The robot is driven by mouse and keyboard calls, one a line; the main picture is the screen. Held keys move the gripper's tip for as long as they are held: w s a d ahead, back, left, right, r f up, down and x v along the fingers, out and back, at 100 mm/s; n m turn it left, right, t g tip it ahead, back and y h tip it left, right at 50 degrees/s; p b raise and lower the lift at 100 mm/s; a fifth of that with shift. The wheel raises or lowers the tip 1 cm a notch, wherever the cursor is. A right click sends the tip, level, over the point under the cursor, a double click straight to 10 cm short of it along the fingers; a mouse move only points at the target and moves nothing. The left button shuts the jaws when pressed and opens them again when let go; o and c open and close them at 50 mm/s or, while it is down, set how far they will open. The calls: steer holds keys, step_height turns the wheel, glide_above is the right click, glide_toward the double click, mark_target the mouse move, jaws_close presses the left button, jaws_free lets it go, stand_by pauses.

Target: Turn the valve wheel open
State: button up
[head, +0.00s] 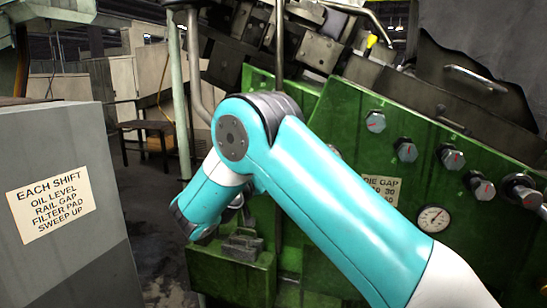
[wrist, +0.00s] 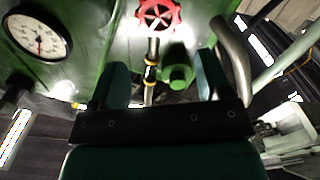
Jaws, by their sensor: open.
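The red valve wheel (wrist: 158,14) shows at the top of the wrist view, partly cut off by the frame edge. It sits on a thin pipe stem with yellow bands (wrist: 151,62) in front of a green machine face. My gripper (wrist: 163,66) is open, its two dark green fingers apart with nothing between them. The wheel lies beyond the fingertips, between them in the picture and apart from them. In the head view my arm crosses the machine; I can make out neither the wheel nor the gripper's fingers there.
A pressure gauge (wrist: 38,38) is at the upper left of the wrist view; a bent metal pipe (wrist: 232,55) runs close by the right finger. In the head view, the green machine (head: 455,230) has several knobs, and a grey cabinet (head: 60,255) with a sign stands left.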

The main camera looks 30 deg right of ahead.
steer(key=p+x, duration=0.4)
steer(key=x, duration=0.9)
steer(key=c, duration=0.6)
